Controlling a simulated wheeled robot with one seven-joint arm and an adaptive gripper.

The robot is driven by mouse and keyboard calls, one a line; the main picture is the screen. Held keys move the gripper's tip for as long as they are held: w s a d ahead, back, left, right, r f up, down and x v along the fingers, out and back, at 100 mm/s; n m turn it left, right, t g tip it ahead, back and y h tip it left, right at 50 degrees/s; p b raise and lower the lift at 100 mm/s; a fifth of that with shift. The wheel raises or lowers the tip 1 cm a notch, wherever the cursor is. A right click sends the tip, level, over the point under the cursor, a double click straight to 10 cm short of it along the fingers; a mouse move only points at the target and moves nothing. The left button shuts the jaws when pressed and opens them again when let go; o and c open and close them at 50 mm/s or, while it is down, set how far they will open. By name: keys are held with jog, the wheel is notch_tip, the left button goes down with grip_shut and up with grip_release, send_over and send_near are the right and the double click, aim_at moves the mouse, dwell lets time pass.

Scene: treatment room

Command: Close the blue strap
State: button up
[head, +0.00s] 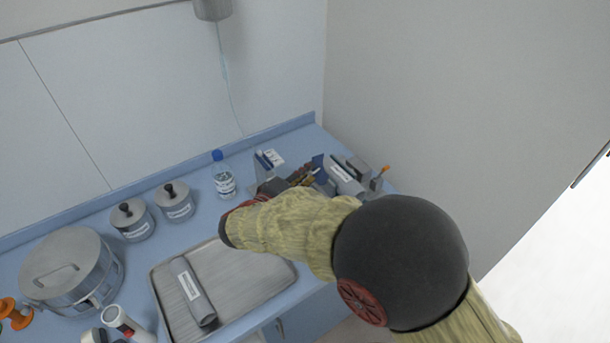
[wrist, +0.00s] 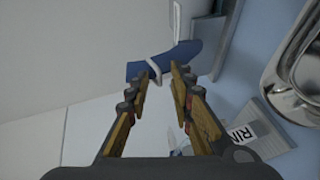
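The blue strap (wrist: 185,60) shows in the wrist view just beyond my fingertips, as a dark blue band with a pale loop (wrist: 154,70) around or against its left part. In the head view, a small piece of the blue strap (head: 318,160) shows behind my fingers. My gripper (wrist: 160,76) has its two fingers apart, with a gap between the tips and nothing clearly held. The pale loop appears in line with this gap; I cannot tell whether the fingers touch it. In the head view my gripper (head: 310,174) is over the counter's back right part, partly hidden by my arm.
The blue counter (head: 140,215) holds a metal tray (head: 250,275) with a labelled grey roll (head: 190,290), a bottle (head: 222,180), two lidded jars (head: 130,222) (head: 174,203) and a large pot (head: 75,270). A labelled grey object (head: 345,177) lies right of my gripper. Walls bound the back and right.

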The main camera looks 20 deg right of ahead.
jog(key=c, duration=0.3)
grip_shut()
dwell(0.6)
